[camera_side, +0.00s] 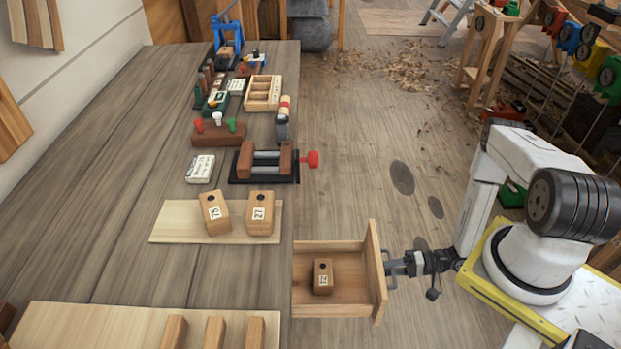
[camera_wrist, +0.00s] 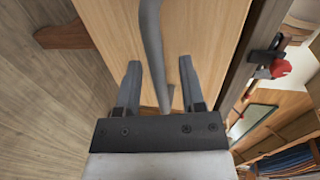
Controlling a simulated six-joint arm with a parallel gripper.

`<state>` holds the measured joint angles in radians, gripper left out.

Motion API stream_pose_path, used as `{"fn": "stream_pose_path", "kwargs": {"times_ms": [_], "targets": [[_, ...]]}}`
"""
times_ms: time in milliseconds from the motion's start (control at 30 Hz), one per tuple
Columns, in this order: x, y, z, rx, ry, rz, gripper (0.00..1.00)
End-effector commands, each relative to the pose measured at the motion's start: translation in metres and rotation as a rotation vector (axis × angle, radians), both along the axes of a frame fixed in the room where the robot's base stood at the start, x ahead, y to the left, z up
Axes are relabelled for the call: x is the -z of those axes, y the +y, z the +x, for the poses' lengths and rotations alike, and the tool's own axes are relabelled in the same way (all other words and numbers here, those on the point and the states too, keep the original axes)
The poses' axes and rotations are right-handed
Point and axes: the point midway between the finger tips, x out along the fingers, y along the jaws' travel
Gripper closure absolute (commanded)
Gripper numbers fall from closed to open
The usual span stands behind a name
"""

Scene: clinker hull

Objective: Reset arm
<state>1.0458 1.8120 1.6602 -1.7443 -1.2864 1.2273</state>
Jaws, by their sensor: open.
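My gripper (camera_side: 392,267) is at the outer face of the open wooden drawer (camera_side: 378,280), on the right side of the bench. In the wrist view my gripper (camera_wrist: 160,64) is open. Its two fingers stand either side of a grey curved bar handle (camera_wrist: 151,40) on the drawer's front panel (camera_wrist: 208,30). Contact between fingers and handle cannot be told. A small wooden block (camera_side: 323,279) with a white label lies in the drawer.
Two labelled wooden blocks (camera_side: 214,212) (camera_side: 260,216) stand on a pale board (camera_side: 172,222) on the bench. A vise with a red knob (camera_side: 311,159) juts past the bench edge. Tools and trays crowd the far end.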

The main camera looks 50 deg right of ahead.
Motion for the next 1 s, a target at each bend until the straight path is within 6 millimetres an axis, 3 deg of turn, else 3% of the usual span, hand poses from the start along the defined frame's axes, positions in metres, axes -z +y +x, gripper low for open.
{"fn": "stream_pose_path", "kwargs": {"times_ms": [167, 467, 1000], "targets": [[-0.002, -0.014, 0.008, 0.013, -0.012, -0.071, 0.49], [-0.015, -0.058, 0.041, 0.029, -0.022, -0.342, 0.49], [-0.073, -0.110, 0.109, -0.034, 0.053, -0.823, 0.49]]}}
